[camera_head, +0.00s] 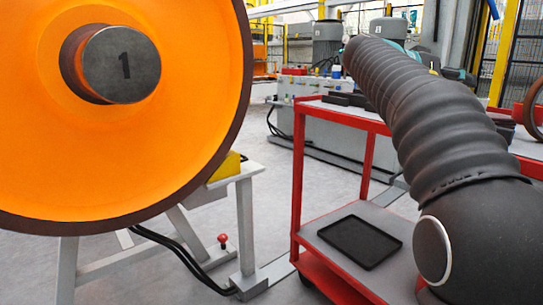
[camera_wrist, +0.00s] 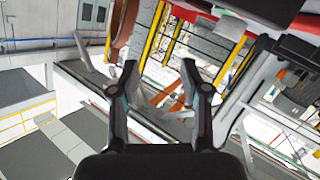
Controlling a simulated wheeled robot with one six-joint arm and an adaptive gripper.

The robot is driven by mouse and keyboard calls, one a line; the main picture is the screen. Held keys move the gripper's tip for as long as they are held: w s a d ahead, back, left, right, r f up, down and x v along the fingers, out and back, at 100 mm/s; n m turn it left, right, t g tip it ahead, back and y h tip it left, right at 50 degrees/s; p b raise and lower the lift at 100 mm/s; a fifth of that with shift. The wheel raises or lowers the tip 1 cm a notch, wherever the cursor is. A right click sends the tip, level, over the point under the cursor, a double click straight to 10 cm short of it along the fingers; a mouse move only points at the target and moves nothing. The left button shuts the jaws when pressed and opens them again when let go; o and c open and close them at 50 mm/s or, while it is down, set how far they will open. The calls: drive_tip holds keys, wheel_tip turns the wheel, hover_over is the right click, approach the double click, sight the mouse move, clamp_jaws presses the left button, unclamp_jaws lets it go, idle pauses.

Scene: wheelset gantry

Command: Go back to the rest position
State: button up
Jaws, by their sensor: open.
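My gripper (camera_wrist: 160,85) shows in the wrist view with its two dark fingers spread apart. Nothing is between the fingertips. In the head view my arm, in a dark ribbed sleeve, reaches from the lower right up and away, and hides my gripper there. The wrist view is tilted and shows the hall's floor and yellow posts beyond the fingers.
A large orange wheel (camera_head: 200,120) marked 1 stands at left on a grey stand (camera_head: 245,220). A red cart (camera_head: 298,190) with a black tray (camera_head: 352,241) on its lower shelf stands beside and below my arm. Grey floor (camera_head: 275,205) lies between them.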

drive_tip(key=s+a+f+n+t+y+p, duration=0.1)
drive_tip(key=s+a+f+n+y+p, duration=0.3)
drive_tip(key=s+a+f+y, duration=0.3)
drive_tip(key=s+a+f+n+t+y+p, duration=0.2)
drive_tip(key=s+a+f+n+y+p, duration=0.2)
drive_tip(key=s+a+f, duration=1)
drive_tip(key=s+f+n+y, duration=0.3)
drive_tip(key=s+f+y, duration=0.1)
drive_tip(key=s+f, duration=0.2)
drive_tip(key=shift+s+a+f+p, duration=0.2)
drive_tip(key=shift+a+f+p, duration=0.2)
drive_tip(key=shift+f, duration=0.1)
